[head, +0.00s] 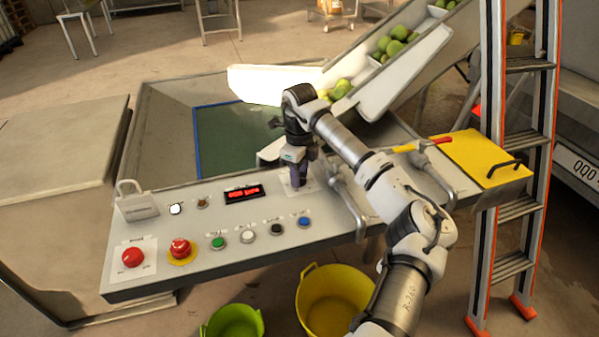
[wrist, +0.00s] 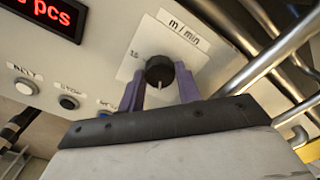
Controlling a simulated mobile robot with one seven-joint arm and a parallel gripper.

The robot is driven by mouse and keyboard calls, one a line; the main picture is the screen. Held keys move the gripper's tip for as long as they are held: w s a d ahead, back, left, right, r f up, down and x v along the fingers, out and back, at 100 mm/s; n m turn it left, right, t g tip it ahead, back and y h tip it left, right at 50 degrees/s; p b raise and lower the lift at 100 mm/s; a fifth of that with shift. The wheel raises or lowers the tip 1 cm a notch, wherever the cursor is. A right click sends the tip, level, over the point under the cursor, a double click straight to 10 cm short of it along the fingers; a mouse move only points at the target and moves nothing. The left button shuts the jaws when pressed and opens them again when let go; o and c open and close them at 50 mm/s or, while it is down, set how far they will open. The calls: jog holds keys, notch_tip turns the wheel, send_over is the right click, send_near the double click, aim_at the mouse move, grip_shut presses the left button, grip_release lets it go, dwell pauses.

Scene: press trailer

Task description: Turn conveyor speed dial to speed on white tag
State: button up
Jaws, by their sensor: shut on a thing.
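The conveyor speed dial (wrist: 160,70) is a small black knob with a pale pointer mark, on a white plate labelled "m/min" in the wrist view. My gripper (wrist: 159,76) is shut on it, one purple finger on each side. The pointer faces down toward my gripper's body. One scale number shows left of the dial; the rest of the scale is hidden. In the head view my gripper (head: 298,178) points down at the panel and hides the dial. I cannot make out a white tag with a readable speed.
The control panel (head: 330,222) carries a red display (head: 244,193), red buttons (head: 133,257) and several coloured buttons. A grey padlock-shaped item (head: 136,204) stands at its left. Metal bars (head: 350,205) rise close right of my gripper. A ladder (head: 520,150) stands farther right.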

jog(key=m+b, duration=0.1)
jog(key=m, duration=0.6)
jog(key=m+b, duration=0.1)
jog(key=m, duration=0.5)
jog(key=shift+m, duration=0.3)
jog(key=m+b, duration=0.1)
jog(key=m, duration=0.4)
jog(key=m+b, duration=0.1)
jog(key=m, duration=0.4)
jog(key=shift+r+m, duration=0.1)
jog(key=shift+m, duration=0.2)
dwell(0.3)
jog(key=o, duration=1)
